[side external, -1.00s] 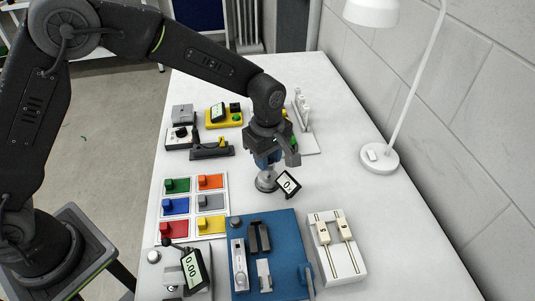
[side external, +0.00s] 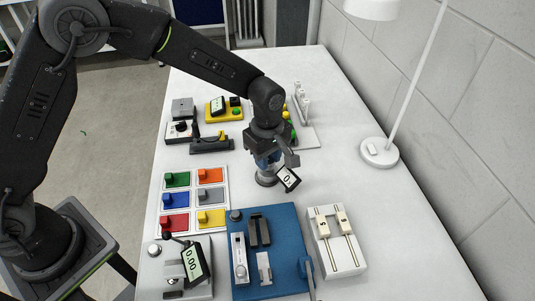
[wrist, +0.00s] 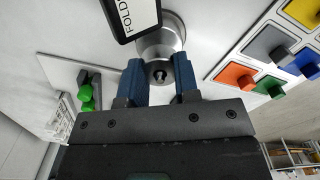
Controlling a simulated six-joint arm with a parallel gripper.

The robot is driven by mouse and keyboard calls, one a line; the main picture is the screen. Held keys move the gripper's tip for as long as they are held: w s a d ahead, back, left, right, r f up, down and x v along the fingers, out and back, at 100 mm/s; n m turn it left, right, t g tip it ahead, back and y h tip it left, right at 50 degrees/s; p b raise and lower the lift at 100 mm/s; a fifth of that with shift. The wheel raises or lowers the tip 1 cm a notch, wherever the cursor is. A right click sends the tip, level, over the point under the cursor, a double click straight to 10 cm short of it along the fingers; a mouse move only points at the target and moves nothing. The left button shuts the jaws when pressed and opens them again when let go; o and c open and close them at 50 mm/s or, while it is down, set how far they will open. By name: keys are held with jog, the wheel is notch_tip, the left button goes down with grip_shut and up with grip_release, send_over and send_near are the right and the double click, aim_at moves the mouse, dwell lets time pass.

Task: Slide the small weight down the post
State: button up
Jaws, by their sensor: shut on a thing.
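My gripper (wrist: 158,76) is shut on the small weight (wrist: 160,66), a grey metal piece between its two blue fingers in the wrist view. The tip of the post (wrist: 160,75) shows at its middle, so the weight appears to be around the post. A wider round metal base (wrist: 165,38) is beyond the fingertips. In the side view my gripper (side external: 267,161) points down just above this base (side external: 266,181) and hides the weight and post. A tilted display (side external: 288,179) stands against the base on the right; it partly shows in the wrist view (wrist: 133,14).
Coloured switch tiles (side external: 194,200) lie to the left. A blue board (side external: 285,219) with fittings and a white slider box (side external: 337,242) are in front. Yellow and black devices (side external: 223,111) stand behind. A white lamp (side external: 380,153) is at the right. The tabletop right of the display is clear.

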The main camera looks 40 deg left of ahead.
jog(key=shift+f, duration=0.8)
jog(key=o, duration=1)
jog(key=s+a+r+m+t, duration=0.1)
jog(key=s+a+r, duration=0.1)
jog(key=r, duration=0.7)
jog(key=s+a+r+m, duration=0.1)
jog(key=a+r+m, duration=0.1)
jog(key=r, duration=0.8)
jog(key=s+a+r+m+t, duration=0.1)
jog(key=s+a+m, duration=0.2)
jog(key=s, duration=0.3)
jog(key=s+a+r+m+t, duration=0.1)
jog(key=s+a+m+t, duration=0.1)
jog(key=s+a+m, duration=0.2)
jog(key=s+a+r+m+t, duration=0.1)
jog(key=s+a+m, duration=0.3)
jog(key=s, duration=0.6)
jog(key=shift+s+r+m+t, duration=0.15)
jog(key=shift+s+m+t, duration=0.15)
jog(key=shift+m, duration=0.2)
